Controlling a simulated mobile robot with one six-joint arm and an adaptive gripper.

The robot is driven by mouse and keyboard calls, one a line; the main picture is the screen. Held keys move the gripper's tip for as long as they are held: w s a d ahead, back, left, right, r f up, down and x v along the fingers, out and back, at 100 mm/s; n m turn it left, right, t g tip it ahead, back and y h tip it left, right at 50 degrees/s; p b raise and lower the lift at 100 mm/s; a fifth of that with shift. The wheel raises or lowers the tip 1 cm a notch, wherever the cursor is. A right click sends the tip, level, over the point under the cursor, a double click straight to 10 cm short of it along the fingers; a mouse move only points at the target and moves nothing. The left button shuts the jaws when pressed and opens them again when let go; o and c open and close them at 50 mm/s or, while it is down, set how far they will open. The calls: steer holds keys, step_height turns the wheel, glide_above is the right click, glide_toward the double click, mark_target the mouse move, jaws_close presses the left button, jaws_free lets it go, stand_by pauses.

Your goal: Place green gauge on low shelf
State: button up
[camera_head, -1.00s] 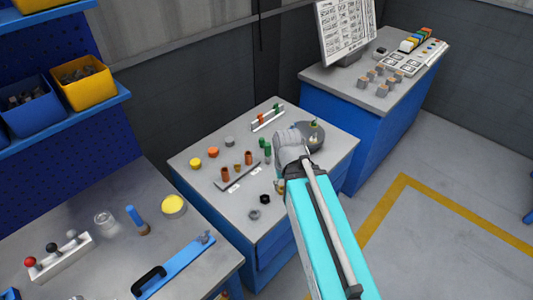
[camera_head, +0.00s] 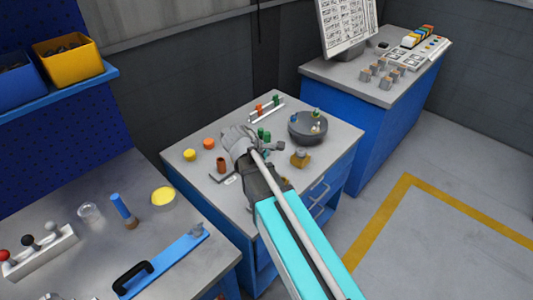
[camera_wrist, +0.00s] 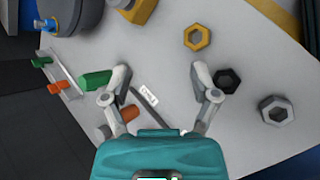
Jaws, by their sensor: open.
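A larger green gauge (camera_wrist: 97,80) lies by the left fingertip of my gripper (camera_wrist: 160,76) in the wrist view, outside the open gap; I cannot tell if they touch. My gripper is open and empty over the grey tabletop. In the head view, green pieces (camera_head: 264,135) show just beyond my wrist, which hides part of the table. A smaller green piece (camera_head: 276,100) stands with an orange one (camera_head: 260,109) in a low white rack (camera_head: 267,108) at the back. A dark strip with a white label (camera_wrist: 149,95) lies between my fingers; which item is the low shelf is unclear.
A dark round bowl (camera_head: 308,128) with small bottles stands right of my wrist, near a yellow-brown fitting (camera_head: 300,158). An orange-brown cylinder (camera_wrist: 104,132) is near the left finger.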

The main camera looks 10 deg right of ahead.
mark_target(265, 136)
steer(key=w+a+n+t+h+b, duration=0.4)
steer(key=w+a+n, duration=0.4)
steer(key=n, duration=0.3)
steer(key=a+t+b, duration=0.1)
steer(key=b, duration=0.1)
steer(key=shift+w+b, duration=0.35)
steer(key=b+x, duration=0.2)
steer(key=x, duration=0.6)
steer(key=shift+w+d+b, duration=0.15)
steer(key=shift+d+b, duration=0.1)
steer(key=shift+b, duration=0.05)
steer(key=shift+b+x, duration=0.75)
steer(key=shift+x, duration=1.85)
steer(key=shift+d+r, duration=0.1)
steer(key=shift+r, duration=0.05)
